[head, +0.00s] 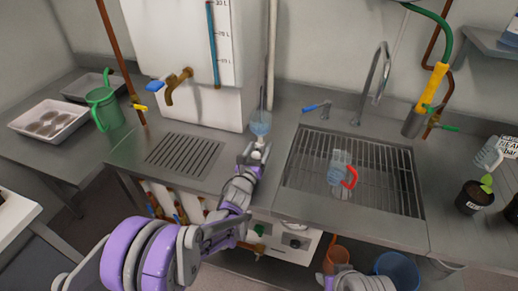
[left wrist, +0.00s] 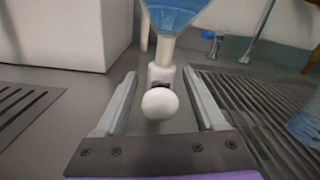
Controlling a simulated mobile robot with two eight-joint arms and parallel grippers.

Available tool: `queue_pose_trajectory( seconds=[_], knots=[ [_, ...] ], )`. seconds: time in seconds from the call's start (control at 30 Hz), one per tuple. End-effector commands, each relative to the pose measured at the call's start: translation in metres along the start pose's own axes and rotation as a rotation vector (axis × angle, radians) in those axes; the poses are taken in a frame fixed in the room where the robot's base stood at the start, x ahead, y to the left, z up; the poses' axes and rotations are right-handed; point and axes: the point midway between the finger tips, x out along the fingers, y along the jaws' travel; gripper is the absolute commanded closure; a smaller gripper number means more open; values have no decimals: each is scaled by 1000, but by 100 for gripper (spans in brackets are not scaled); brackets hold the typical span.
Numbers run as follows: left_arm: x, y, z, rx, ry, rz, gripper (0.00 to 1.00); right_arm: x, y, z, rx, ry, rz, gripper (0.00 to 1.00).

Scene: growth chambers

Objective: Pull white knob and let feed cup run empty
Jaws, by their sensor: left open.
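The feed cup (head: 261,123) is a clear funnel with blue liquid in it, at the counter's back edge left of the sink. Its lower part shows in the left wrist view (left wrist: 172,14), with a white outlet below it. The round white knob (left wrist: 160,104) faces my left wrist camera on the front of that outlet. My left gripper (left wrist: 158,103) is open, one finger on each side of the knob, with visible gaps. In the head view the left gripper (head: 252,155) partly covers the knob. My right gripper's fingers do not show.
A large white tank (head: 180,40) with a brass tap (head: 178,85) stands left of the cup. A sink (head: 360,165) holds a clear jug with a red handle (head: 342,172) on its grate. A green watering can (head: 104,108) and trays stand at the left.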

Motion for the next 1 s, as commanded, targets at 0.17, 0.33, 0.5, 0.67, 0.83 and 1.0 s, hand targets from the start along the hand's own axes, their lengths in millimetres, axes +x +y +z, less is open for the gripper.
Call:
queue_pose_trajectory(
  seconds=[0.17,0.33,0.5,0.67,0.83,1.0],
  knots=[
    [0,0,0,0,0,0,41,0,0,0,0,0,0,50],
    [0,0,0,0,0,0,72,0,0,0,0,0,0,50],
    [0,0,0,-1,0,0,100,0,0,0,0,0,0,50],
    [0,0,0,-1,0,0,100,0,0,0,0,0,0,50],
    [0,0,0,-1,0,0,100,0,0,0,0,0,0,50],
    [0,0,0,-1,0,0,100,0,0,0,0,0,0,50]
  ],
)
